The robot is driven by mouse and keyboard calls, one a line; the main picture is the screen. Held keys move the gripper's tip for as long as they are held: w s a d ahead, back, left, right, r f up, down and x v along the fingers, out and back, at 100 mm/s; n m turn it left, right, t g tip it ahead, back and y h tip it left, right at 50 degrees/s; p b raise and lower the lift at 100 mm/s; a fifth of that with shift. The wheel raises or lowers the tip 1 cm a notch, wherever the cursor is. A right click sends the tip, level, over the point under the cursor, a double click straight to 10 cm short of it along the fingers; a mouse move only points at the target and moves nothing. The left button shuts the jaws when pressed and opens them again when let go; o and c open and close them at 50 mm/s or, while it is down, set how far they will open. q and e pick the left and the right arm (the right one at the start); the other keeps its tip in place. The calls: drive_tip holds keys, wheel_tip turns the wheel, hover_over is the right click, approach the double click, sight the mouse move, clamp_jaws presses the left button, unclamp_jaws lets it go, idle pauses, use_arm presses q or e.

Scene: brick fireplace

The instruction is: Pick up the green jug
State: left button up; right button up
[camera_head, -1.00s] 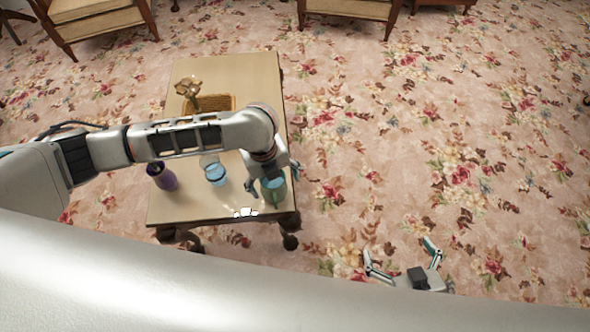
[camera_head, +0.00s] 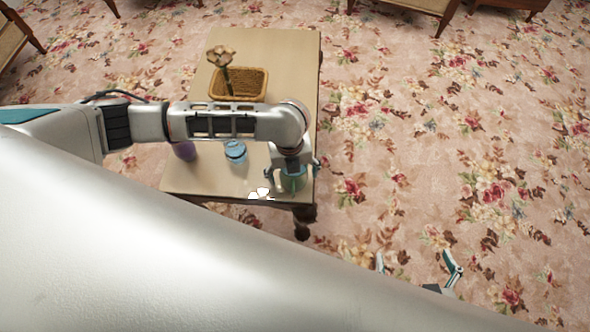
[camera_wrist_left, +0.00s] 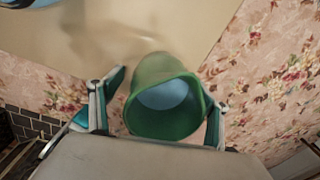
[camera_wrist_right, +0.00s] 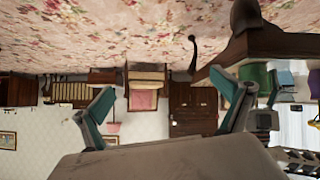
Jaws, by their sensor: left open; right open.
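The green jug (camera_head: 293,182) stands on the table's near right corner in the head view, partly hidden by my left gripper (camera_head: 292,172). In the left wrist view the jug (camera_wrist_left: 165,105) shows its open round top between the two fingers of my left gripper (camera_wrist_left: 158,108). The fingers are apart, one on each side of the jug, with the right finger very close to its wall. My right gripper (camera_head: 418,268) is open and empty, low over the carpet to the right of the table. It also shows open in the right wrist view (camera_wrist_right: 165,100).
The wooden table (camera_head: 205,182) also bears a blue jar (camera_head: 235,152), a purple vase (camera_head: 184,151), a woven basket (camera_head: 240,84) and a flower-like ornament (camera_head: 222,57). A small white object (camera_head: 261,194) lies near the front edge. Floral carpet (camera_head: 420,130) is clear to the right.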

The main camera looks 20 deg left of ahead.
use_arm(q)
drive_tip(key=shift+r, duration=0.15)
drive_tip(key=c, duration=1.6)
drive_tip(key=shift+w, duration=0.1)
